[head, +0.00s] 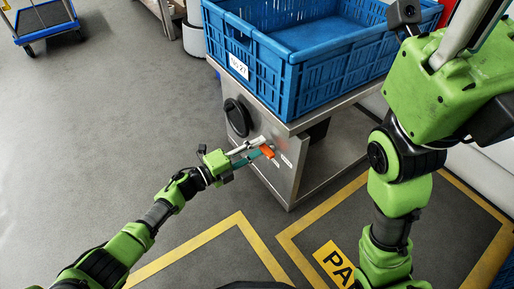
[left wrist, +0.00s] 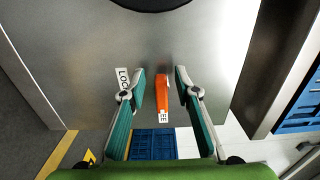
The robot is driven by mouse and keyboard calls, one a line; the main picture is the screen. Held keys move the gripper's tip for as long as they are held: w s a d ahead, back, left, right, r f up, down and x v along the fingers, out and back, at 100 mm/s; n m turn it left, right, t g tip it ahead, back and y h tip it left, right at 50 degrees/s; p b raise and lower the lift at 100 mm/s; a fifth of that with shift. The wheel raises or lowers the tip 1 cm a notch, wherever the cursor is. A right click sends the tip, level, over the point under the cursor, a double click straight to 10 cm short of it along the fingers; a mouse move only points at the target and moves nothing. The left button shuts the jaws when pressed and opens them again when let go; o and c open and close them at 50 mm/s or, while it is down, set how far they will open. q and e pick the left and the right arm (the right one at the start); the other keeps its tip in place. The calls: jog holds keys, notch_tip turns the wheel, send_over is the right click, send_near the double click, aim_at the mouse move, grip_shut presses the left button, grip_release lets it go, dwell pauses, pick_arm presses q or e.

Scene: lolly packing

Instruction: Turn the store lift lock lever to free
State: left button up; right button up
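The orange lock lever (head: 267,152) is on the steel front of the store lift (head: 283,180), below a round black handwheel (head: 237,117). In the left wrist view the lever (left wrist: 162,92) points down the picture, its tip over a label ending in "EE" (left wrist: 164,117). A label starting "LOC" (left wrist: 123,78) lies to its left, partly behind a finger. My left gripper (head: 265,147) is open, one finger on each side of the lever, with visible gaps in the left wrist view (left wrist: 160,80). My right arm is at the right; its fingertips are out of the picture.
A blue crate (head: 262,72) stands on the lift. Yellow floor lines (head: 205,246) and a sign reading "PA" (head: 335,262) are in front. A blue trolley (head: 45,20) stands at the far left. The grey floor at left is clear.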

pick_arm(q)
jog(key=v, duration=1.2)
